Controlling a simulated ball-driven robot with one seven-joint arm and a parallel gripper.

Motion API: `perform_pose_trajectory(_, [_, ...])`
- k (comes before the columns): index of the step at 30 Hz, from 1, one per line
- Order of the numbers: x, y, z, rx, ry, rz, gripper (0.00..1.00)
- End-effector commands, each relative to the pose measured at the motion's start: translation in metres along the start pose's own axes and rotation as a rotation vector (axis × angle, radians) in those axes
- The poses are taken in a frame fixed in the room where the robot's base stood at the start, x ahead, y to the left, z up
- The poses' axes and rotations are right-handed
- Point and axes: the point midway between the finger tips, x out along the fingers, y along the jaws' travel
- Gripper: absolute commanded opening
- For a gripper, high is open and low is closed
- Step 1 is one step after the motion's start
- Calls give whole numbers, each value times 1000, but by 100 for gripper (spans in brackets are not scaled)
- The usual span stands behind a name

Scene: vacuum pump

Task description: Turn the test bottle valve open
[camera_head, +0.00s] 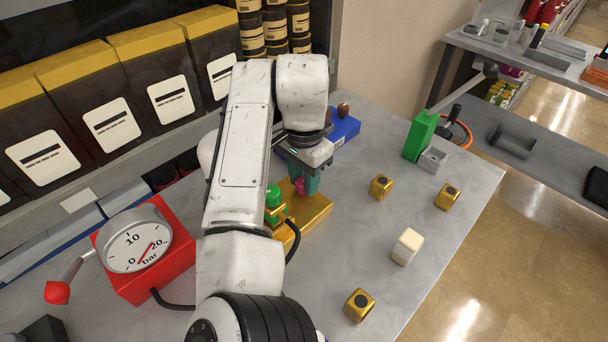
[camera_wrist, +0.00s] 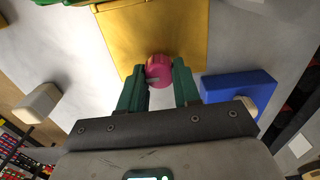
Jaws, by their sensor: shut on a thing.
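A pink knob (camera_wrist: 159,70) with a pale mark on its side stands on a gold block (camera_wrist: 165,25). My gripper (camera_wrist: 160,86) has its two green fingers on either side of the knob and is shut on it. In the head view the pink knob (camera_head: 299,186) is partly hidden by the fingers. The gold block (camera_head: 316,211) also bears a green part (camera_head: 272,196), partly hidden by my arm. I cannot tell how far the knob is turned.
A red box with a bar gauge (camera_head: 140,246) stands at left, with a red-tipped lever (camera_head: 60,290). A blue block (camera_head: 343,131) with a brown knob lies behind my gripper. Gold cubes (camera_head: 381,186) and a white cube (camera_head: 406,246) lie at right. A green block (camera_head: 419,136) stands farther back.

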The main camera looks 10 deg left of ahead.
Motion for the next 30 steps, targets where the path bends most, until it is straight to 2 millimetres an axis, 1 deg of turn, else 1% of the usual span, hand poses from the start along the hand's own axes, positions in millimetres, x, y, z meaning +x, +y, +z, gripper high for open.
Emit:
perform_pose_trajectory(5, [-5, 1, 0, -75, 1, 4, 2])
perform_pose_trajectory(11, [-7, 1, -1, -228, 0, 5, 2])
perform_pose_trajectory(30, [-5, -1, 0, -835, -1, 3, 2])
